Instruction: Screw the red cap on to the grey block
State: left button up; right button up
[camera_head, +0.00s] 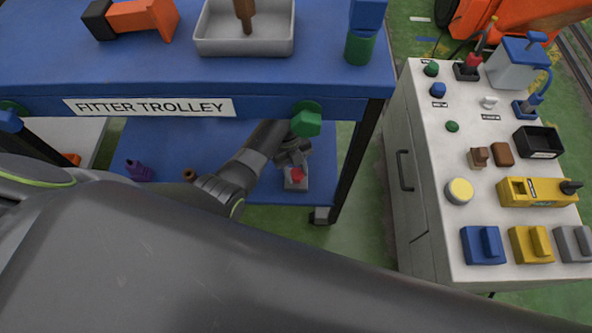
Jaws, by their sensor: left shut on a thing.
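The small grey block (295,184) sits on the blue lower shelf of the fitter trolley, near its right front. The red cap (297,173) shows at the top of the block; at this size I cannot tell how well it is seated. My left gripper (296,163) reaches down from above, its fingers at the cap. It is shut on the red cap, with the fingers partly hidden by the gripper body. My right gripper is not in view.
The trolley's blue top (320,70) overhangs the shelf, with a green knob (306,121) above my gripper. A trolley leg (357,160) stands to the right. A purple part (138,171) lies on the shelf's left. A white cabinet (440,190) with several parts stands right.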

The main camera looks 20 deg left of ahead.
pick_arm(q)
jog(key=shift+r, duration=0.1)
jog(key=m+y, duration=0.1)
jog(key=m, duration=0.2)
jog(key=shift+w+d+m+g, duration=0.1)
jog(key=shift+m+g, duration=0.2)
jog(key=shift+g, duration=0.1)
jog(key=shift+m+y, duration=0.6)
jog(key=shift+m, duration=0.6)
jog(key=o, duration=1.1)
jog(key=shift+o, duration=0.4)
notch_tip(320, 180, up, 4)
jog(key=p, duration=0.4)
jog(key=shift+p, duration=0.4)
